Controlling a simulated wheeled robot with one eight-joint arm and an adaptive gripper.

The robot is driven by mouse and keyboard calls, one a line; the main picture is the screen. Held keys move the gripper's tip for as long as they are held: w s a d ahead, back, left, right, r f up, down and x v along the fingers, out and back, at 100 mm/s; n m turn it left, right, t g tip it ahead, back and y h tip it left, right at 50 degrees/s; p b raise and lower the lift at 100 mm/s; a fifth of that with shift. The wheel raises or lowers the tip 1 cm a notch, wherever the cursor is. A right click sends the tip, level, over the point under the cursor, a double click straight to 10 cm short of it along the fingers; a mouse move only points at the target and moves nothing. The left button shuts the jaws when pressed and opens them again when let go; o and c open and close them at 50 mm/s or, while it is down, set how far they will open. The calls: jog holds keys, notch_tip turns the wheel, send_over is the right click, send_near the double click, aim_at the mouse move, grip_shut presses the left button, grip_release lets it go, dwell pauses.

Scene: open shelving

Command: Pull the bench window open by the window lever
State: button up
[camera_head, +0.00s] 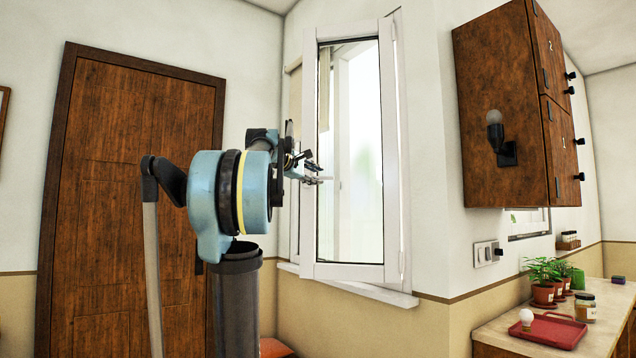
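The bench window (392,150) is a white-framed glass sash in the middle of the head view. It stands swung away from its white surround, with a gap along its left side. My gripper (319,173) is at the left edge of the sash, about halfway up. A small pale piece shows by its fingertips, but I cannot tell whether it is the window lever. The lever is not clearly visible. The fingers look small and partly overlap the sash, so I cannot tell whether they are closed on anything. My blue arm hides the area left of the gripper.
A white sill (365,291) runs below the window. A brown door (125,190) is at the left. A wooden wall cabinet (500,100) with a lamp (495,135) hangs at the right. Below it, a counter (490,326) holds potted plants (543,291), a jar (585,307) and a red tray (550,331).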

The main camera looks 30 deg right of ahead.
jog(key=v, duration=0.6)
jog(key=shift+a, duration=0.3)
jog(key=shift+s, duration=0.1)
